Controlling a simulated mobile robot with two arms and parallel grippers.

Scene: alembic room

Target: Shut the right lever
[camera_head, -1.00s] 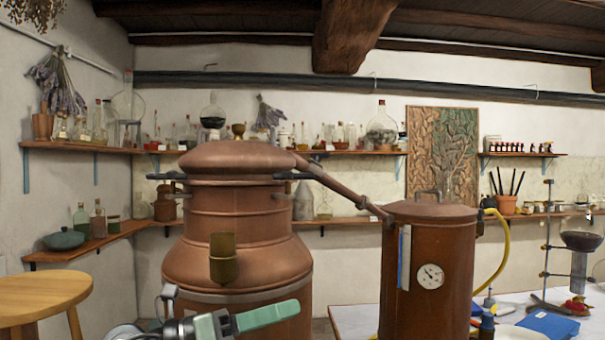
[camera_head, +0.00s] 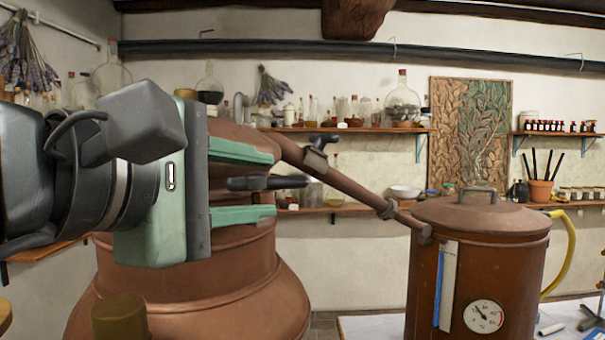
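The copper still (camera_head: 200,312) stands at the left, with a copper pipe (camera_head: 350,188) sloping down from its head to the right. A black lever (camera_head: 288,182) sticks out at the right side of the still's upper rim. My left gripper (camera_head: 262,185) reaches in from the left, large in front of the still. Its two green fingers are apart, one above and one below the lever in the picture, with gaps visible. I cannot tell whether the lever lies fully between them in depth. The gripper hides the still's left upper part. My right gripper is not in view.
A copper condenser drum (camera_head: 475,260) with a gauge stands at the right, joined to the pipe. A brown cup (camera_head: 120,318) sits at the still's front. Shelves (camera_head: 345,130) with glassware line the back wall.

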